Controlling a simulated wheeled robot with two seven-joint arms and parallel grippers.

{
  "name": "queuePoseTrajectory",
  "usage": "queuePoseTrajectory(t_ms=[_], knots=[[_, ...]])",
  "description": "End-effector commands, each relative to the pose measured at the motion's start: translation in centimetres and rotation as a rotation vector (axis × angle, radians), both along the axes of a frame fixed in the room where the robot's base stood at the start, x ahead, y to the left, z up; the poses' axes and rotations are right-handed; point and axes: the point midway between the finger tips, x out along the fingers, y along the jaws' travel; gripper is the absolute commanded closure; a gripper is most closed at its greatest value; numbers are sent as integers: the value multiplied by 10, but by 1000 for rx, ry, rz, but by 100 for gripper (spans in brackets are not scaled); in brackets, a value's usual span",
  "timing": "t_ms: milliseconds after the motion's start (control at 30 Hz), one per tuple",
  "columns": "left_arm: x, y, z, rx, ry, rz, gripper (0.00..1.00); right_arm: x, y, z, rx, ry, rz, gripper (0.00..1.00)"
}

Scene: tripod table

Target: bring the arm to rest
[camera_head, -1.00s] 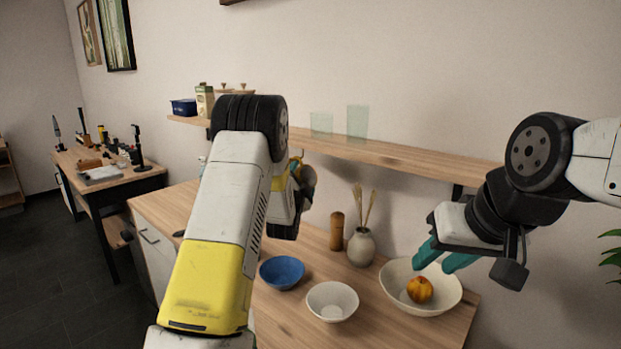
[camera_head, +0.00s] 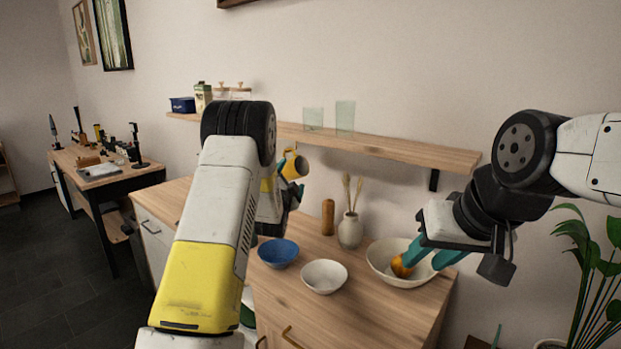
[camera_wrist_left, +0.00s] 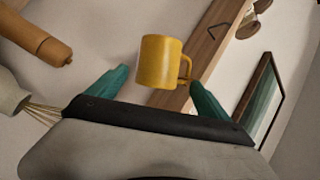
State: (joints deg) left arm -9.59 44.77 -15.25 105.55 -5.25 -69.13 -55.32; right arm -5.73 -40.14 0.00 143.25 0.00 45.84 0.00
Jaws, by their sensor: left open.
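My left gripper (camera_wrist_left: 160,90) shows in the left wrist view with its two teal fingers spread wide. A yellow mug (camera_wrist_left: 162,62) is in front of and between the fingertips, with its handle towards the right finger; whether they touch I cannot tell. In the head view the yellow mug (camera_head: 291,165) is partly hidden beside my left arm, tilted with its mouth to the right, above the counter. My right gripper (camera_head: 428,258) has its teal fingers apart, down inside the large white bowl (camera_head: 378,270). A peach (camera_head: 400,266) lies in that bowl, partly behind the left finger.
A blue bowl (camera_head: 277,254), a small white bowl (camera_head: 324,276), a vase (camera_head: 350,231) and a wooden mill (camera_head: 327,217) stand on the counter (camera_head: 370,315). A wall shelf (camera_head: 400,152) with glasses is above. A plant (camera_head: 585,262) is at right, a tool table (camera_head: 110,178) at left.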

Motion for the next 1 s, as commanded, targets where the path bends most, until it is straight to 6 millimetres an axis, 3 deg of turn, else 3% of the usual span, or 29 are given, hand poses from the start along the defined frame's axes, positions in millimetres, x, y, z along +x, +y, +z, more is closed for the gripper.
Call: queuePoseTrajectory(t_ms=[167,267,467,700,1000], knots=[[-16,14,37,-136,113,19,10,0,0,0,0,1,0,64],[-39,21,59,-256,221,32,10,0,0,0,0,1,0,64],[-115,24,91,-509,460,54,10,0,0,0,0,0,0,64],[-243,12,105,-766,748,104,10,0,0,0,0,0,0,64],[-423,-5,84,-979,1073,244,10,0,0,0,0,0,0,64]])
